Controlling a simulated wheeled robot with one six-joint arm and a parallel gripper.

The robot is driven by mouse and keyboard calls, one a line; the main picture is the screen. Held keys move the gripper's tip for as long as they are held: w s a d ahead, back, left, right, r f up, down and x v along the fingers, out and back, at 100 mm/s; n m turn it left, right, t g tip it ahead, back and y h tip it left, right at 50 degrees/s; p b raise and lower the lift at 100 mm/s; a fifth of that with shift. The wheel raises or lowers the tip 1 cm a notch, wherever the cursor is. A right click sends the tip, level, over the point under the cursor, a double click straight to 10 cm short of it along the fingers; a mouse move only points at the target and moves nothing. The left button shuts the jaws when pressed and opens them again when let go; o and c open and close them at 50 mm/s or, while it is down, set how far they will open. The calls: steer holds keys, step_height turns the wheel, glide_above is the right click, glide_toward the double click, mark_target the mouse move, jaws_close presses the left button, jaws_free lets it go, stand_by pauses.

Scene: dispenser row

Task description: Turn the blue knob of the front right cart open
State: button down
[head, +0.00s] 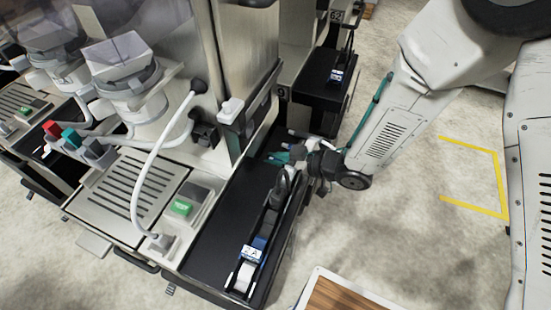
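The nearest cart (225,235) stands in front of me, with a black top strip on its right side. My arm reaches in from the upper right, and my gripper (279,157) is over this black strip, with teal parts at its tip. The gap between its fingers is too small to make out. A small blue part (259,243) sits behind a white label near the front end of the strip, apart from my gripper. I cannot tell whether it is a knob. Red (51,128) and teal (71,138) knobs show on the left side.
A white curved hose (141,190) arches over a slotted drip tray (125,192) with a green button (181,208) beside it. Another cart with a black top (326,75) stands behind. A wood-topped tray (345,294) is at the bottom. Yellow floor lines (497,180) mark open floor at right.

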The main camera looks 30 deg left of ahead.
steer(key=shift+w+a, duration=0.1)
steer(key=shift+w, duration=0.05)
steer(key=shift+n+g, duration=0.7)
steer(key=shift+r, duration=0.1)
steer(key=c, duration=1.2)
jaws_free()
steer(key=v, duration=0.8)
